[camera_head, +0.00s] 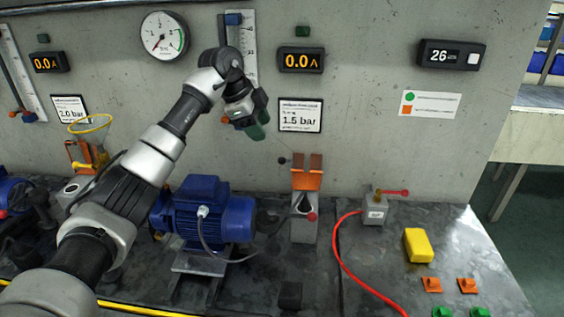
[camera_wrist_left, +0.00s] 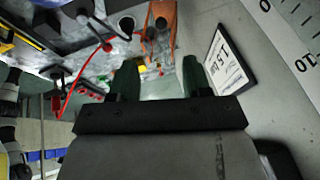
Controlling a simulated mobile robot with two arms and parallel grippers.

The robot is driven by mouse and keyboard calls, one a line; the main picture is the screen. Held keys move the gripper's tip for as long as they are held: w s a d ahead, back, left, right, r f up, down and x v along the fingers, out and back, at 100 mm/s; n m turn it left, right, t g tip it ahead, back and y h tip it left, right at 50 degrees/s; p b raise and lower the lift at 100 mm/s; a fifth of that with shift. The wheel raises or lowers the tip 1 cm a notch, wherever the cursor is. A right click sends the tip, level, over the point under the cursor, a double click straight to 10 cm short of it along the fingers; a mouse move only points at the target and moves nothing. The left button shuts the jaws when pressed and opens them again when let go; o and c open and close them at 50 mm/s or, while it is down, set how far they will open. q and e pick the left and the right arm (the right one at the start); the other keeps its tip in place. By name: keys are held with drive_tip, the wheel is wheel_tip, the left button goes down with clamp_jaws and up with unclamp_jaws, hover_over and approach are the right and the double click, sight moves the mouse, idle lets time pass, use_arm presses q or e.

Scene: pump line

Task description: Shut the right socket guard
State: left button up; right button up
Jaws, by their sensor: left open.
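The right socket guard (camera_head: 307,178) is an orange flap standing raised at the back of a grey socket post (camera_head: 303,240). The post's dark opening shows below the flap, with a red knob beside it. An orange part that looks like this guard shows at the top of the left wrist view (camera_wrist_left: 172,18). My left gripper (camera_head: 248,124) is open and empty, with dark green fingers. It hangs in front of the wall, above and left of the guard, apart from it. Its fingers also show in the left wrist view (camera_wrist_left: 160,78). My right gripper is not in view.
A blue motor (camera_head: 205,212) stands left of the post, with a grey cable looping from it. A small valve box (camera_head: 375,208) with a red lever, a red hose (camera_head: 345,262) and a yellow block (camera_head: 418,245) lie right. A pressure sign (camera_head: 300,115) hangs above the guard.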

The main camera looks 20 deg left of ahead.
use_arm(q)
drive_tip(key=x, duration=1.1)
drive_tip(key=shift+w+f+p, duration=0.15)
drive_tip(key=shift+f+p, duration=0.1)
drive_tip(key=shift+p, duration=0.15)
clamp_jaws()
